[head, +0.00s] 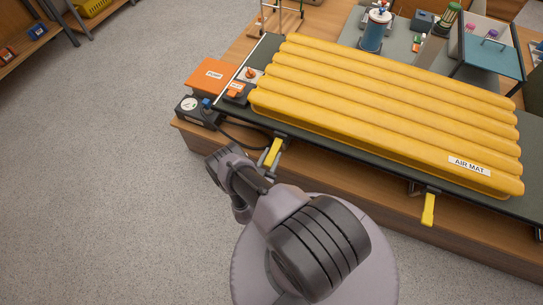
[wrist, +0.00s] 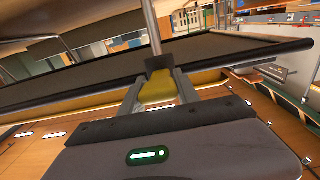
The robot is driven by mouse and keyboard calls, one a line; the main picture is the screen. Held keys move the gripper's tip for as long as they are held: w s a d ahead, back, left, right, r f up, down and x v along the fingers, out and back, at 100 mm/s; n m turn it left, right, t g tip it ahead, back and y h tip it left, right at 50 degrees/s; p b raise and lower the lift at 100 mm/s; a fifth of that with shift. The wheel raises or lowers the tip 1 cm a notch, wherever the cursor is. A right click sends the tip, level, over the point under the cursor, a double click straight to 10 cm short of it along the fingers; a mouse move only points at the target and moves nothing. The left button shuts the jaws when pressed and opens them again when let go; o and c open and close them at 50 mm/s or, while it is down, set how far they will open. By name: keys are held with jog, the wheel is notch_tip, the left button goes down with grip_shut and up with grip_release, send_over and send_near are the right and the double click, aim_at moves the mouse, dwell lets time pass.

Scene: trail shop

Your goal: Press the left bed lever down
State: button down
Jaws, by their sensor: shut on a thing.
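The left bed lever (head: 272,152) is a yellow handle on the front edge of the dark bed (head: 238,103). My gripper (head: 267,171) reaches its outer end from the front. In the wrist view, my gripper (wrist: 158,86) has one finger on each side of the yellow lever (wrist: 158,92) and is shut on it. A dark bracket and a metal rod show just behind the lever. The right bed lever (head: 428,209) is a matching yellow handle farther right along the same edge, with nothing touching it. The lever's exact tilt is hard to tell.
A yellow air mat (head: 390,112) lies on the bed. An orange box (head: 212,76) and a gauge unit (head: 192,106) with a hose stand at the bench's left end. The wooden bench (head: 330,172) lies below the bed edge. Grey floor (head: 110,190) is clear on the left.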

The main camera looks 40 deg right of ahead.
jog(key=shift+f, duration=0.1)
jog(key=c, duration=0.9)
grip_release()
